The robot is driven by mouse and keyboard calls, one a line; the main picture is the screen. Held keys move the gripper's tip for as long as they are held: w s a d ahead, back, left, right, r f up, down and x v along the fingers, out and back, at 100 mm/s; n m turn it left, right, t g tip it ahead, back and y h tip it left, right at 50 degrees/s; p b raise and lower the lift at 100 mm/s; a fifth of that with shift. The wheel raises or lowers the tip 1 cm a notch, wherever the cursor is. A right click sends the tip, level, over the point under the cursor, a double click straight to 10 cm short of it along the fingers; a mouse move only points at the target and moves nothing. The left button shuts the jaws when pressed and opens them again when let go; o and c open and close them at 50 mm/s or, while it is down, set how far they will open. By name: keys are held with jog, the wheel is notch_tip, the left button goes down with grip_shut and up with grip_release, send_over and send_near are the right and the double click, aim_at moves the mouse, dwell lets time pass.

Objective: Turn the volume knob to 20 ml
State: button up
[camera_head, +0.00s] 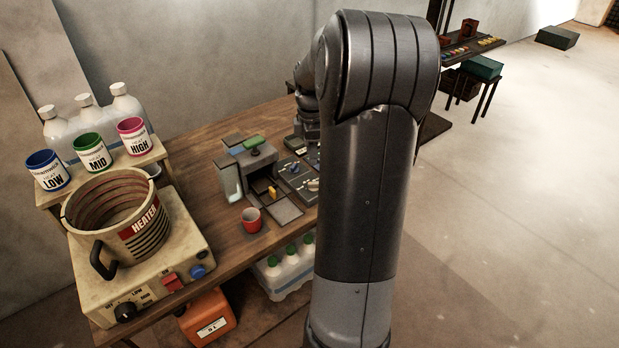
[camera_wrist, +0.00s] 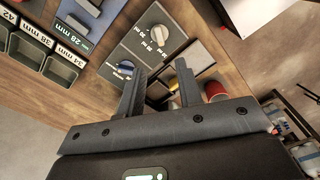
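In the wrist view, two dark panels with dials lie ahead of my gripper (camera_wrist: 158,68). The other has a blue and white knob (camera_wrist: 124,69). In the head view, the knob panels (camera_head: 300,178) sit on the wooden bench, partly hidden by my arm, and the fingers cannot be made out.
A red cup (camera_head: 251,220) stands in front of the dispenser (camera_head: 253,168). A heater pot (camera_head: 118,222) sits on a control box at left, with labelled tins behind. In the wrist view, trays marked in mm (camera_wrist: 63,66) lie at left; bare wood separates them from the panels.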

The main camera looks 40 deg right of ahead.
aim_at(311, 183)
notch_tip(311, 183, down, 10)
jog(key=shift+f, duration=0.15)
dwell(0.4)
grip_shut()
